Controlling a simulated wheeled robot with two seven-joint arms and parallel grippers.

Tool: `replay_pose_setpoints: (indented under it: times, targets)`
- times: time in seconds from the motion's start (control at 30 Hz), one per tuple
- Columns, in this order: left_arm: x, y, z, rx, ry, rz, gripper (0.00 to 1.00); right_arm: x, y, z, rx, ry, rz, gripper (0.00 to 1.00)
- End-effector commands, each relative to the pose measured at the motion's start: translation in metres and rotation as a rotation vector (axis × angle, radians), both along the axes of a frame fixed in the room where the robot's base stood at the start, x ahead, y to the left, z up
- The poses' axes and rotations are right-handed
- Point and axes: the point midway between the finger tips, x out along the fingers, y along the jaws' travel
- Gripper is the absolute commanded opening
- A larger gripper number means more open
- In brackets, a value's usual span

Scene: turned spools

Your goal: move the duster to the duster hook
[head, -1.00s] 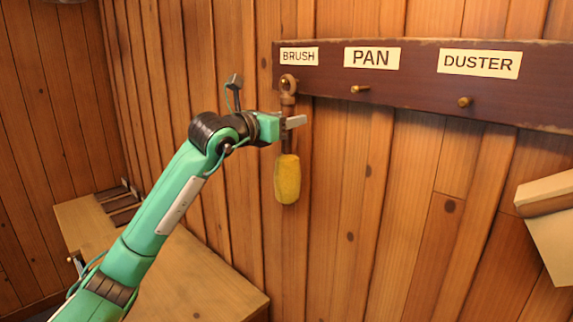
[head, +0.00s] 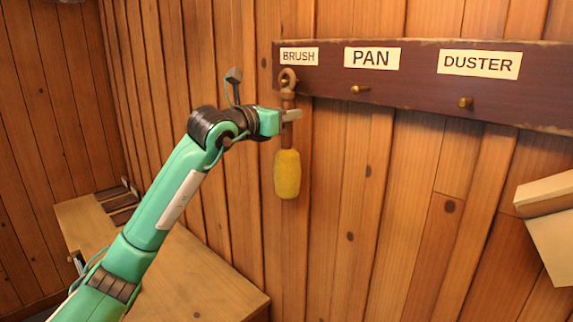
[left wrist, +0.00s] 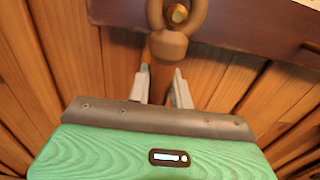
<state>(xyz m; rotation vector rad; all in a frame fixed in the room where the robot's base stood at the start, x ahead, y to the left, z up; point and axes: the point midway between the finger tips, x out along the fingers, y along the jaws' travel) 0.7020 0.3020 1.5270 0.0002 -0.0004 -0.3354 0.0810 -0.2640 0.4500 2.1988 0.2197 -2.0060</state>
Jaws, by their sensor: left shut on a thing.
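The duster, with a yellow head (head: 287,175) and a brown handle ending in a ring, hangs upright below the BRUSH label. Its ring (head: 288,77) shows around the brass brush hook; the left wrist view also shows the hook's tip (left wrist: 178,13) inside the ring. Whether ring and hook touch is unclear. My left gripper (head: 288,115) is shut on the handle (left wrist: 160,82) between ring and head. The duster hook (head: 465,102), a bare brass peg, sits under the DUSTER label (head: 480,64) to the right. My right gripper is out of view.
The dark rack board (head: 420,80) runs along the plank wall. An empty pan hook (head: 360,89) lies between the brush and duster hooks. A wooden bench (head: 200,285) stands at lower left. A tan object (head: 550,215) juts in at the right edge.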

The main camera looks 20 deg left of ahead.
Motion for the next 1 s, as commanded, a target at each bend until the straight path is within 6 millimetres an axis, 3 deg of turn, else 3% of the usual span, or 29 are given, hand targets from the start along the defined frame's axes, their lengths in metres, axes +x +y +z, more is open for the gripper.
replay_pose_setpoints:
  times: [1.0]
  targets:
    - [-0.052, 0.018, 0.001, 0.000, -0.001, 0.000, 0.05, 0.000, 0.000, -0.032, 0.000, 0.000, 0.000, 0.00]
